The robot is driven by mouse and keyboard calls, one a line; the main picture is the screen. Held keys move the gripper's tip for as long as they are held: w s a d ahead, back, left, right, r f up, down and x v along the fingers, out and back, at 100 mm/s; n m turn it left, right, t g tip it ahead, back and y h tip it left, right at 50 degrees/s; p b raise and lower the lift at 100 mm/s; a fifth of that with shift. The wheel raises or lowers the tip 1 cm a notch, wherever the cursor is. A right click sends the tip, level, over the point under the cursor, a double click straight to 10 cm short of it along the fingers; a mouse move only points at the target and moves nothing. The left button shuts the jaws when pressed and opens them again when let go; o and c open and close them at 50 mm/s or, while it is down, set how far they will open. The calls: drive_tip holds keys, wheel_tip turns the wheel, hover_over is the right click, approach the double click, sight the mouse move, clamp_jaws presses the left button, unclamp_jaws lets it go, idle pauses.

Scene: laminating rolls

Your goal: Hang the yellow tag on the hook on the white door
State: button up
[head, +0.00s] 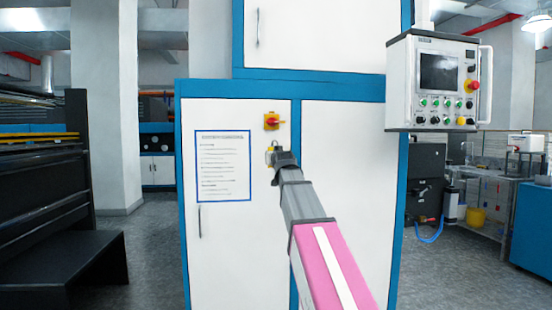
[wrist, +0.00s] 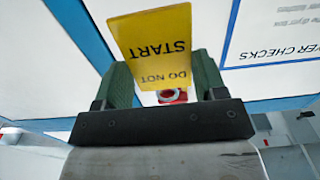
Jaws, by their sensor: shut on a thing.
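The yellow tag (wrist: 155,38) is between the green fingers of my gripper (wrist: 162,66) in the wrist view. It reads DO NOT START, upside down in that picture. A red and white round part shows between the fingers below the lettering; I cannot tell whether it belongs to the tag.
A blue-framed paper sheet (head: 223,166) is on the door left of my gripper. A door handle (head: 199,220) is below it. A control panel (head: 433,82) juts out at the upper right. A dark machine (head: 45,190) stands at the left.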

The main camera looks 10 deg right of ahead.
drive_tip(key=w+f, duration=0.1)
drive_tip(key=w, duration=0.5)
drive_tip(key=shift+w+f, duration=0.2)
drive_tip(key=shift+w, duration=0.05)
idle(0.6)
idle(0.5)
drive_tip(key=o, duration=1)
